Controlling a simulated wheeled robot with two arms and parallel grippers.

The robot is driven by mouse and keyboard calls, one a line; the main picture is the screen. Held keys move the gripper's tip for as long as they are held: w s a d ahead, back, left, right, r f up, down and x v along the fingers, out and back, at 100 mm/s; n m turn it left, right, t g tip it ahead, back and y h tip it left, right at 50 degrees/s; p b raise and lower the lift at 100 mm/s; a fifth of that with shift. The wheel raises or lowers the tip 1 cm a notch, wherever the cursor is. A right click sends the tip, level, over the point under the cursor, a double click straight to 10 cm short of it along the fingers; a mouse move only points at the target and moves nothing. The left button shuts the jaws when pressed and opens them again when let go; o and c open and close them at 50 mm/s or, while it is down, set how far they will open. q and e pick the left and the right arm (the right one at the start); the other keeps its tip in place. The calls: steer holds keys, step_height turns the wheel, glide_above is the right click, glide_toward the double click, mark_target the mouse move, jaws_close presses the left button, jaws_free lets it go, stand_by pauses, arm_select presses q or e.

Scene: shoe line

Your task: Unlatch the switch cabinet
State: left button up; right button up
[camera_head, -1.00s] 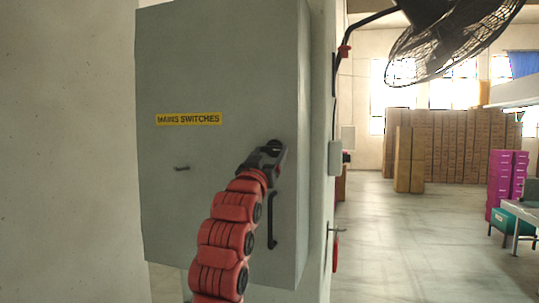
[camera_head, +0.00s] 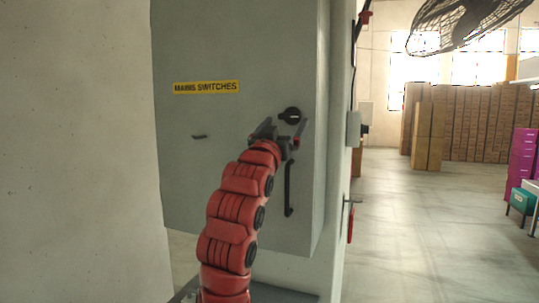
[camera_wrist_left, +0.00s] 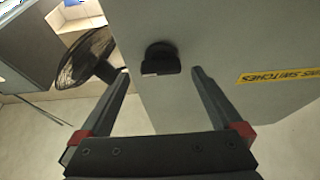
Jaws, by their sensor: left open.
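The grey switch cabinet (camera_head: 240,50) hangs on the wall, its door closed, with a yellow "MAINS SWITCHES" label (camera_head: 206,87). A round black latch knob (camera_head: 290,115) sits near the door's right edge, above a vertical black handle (camera_head: 288,190). My left gripper (camera_head: 281,128) is open and empty, just below the knob in the head view. In the left wrist view the knob (camera_wrist_left: 161,58) shows ahead, between the lines of the two open fingers and beyond their tips. The gripper appears apart from it. My right gripper is in neither view.
A small black fitting (camera_head: 199,137) sticks out of the door at left. A grey box (camera_head: 354,128) and a red-handled lever (camera_head: 350,222) are on the pillar's side. A fan (camera_head: 465,25) hangs at upper right.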

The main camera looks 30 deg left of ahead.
arm_select(q)
steer(key=b+v, duration=0.7)
steer(key=v, duration=0.8)
steer(key=shift+b, duration=0.35)
